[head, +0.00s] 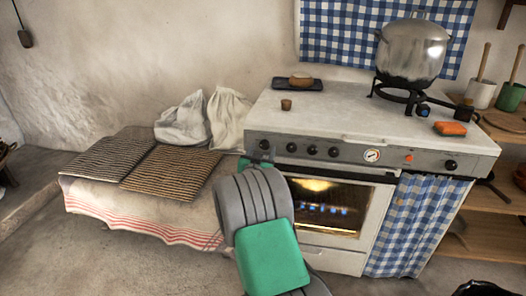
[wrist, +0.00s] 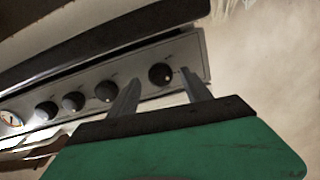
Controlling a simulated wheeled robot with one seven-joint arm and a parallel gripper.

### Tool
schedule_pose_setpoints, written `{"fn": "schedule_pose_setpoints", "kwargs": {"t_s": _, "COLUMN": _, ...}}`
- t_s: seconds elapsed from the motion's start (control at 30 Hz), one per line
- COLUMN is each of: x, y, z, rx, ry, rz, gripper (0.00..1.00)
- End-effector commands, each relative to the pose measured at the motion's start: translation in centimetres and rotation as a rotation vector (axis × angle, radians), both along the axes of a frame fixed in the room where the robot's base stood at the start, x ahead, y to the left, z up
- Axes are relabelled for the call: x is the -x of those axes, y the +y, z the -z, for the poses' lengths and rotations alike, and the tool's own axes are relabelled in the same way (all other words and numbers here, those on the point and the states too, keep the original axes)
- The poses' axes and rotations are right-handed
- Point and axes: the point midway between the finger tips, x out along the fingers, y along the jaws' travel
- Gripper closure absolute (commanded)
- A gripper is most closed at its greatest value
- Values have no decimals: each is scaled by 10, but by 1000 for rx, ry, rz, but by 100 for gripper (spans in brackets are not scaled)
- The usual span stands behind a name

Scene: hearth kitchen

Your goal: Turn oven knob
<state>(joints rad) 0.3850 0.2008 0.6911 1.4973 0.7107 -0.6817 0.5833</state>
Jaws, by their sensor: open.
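The white oven (head: 335,207) has a grey control panel with a row of black knobs left of a round gauge. The leftmost knob (head: 264,144) shows just above my gripper (head: 256,163), which is mostly hidden behind my arm in the head view. In the wrist view my gripper (wrist: 160,80) is open, one finger on each side of this end knob (wrist: 161,74). I cannot tell whether the fingers touch it. The other knobs (wrist: 106,91) line up to the left. The oven window glows, with blue flames inside.
A large pot (head: 412,50) stands on a burner on the stovetop, near an orange block (head: 450,128). A checked curtain (head: 418,225) hangs right of the oven door. A low bench with dark ribbed mats (head: 170,166) and pale sacks (head: 228,118) stands at left.

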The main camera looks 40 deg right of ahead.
Motion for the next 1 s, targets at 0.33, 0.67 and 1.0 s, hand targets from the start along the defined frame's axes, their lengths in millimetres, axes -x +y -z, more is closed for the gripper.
{"fn": "schedule_pose_setpoints", "kwargs": {"t_s": 0.33, "x": -9, "y": -10, "z": 0, "rx": 1, "ry": 1, "rz": -1, "gripper": 43}}
{"fn": "schedule_pose_setpoints", "kwargs": {"t_s": 0.67, "x": -9, "y": -10, "z": 0, "rx": -1, "ry": 1, "rz": -2, "gripper": 68}}
{"fn": "schedule_pose_setpoints", "kwargs": {"t_s": 1.0, "x": -9, "y": -10, "z": 0, "rx": -1, "ry": 1, "rz": -2, "gripper": 95}}
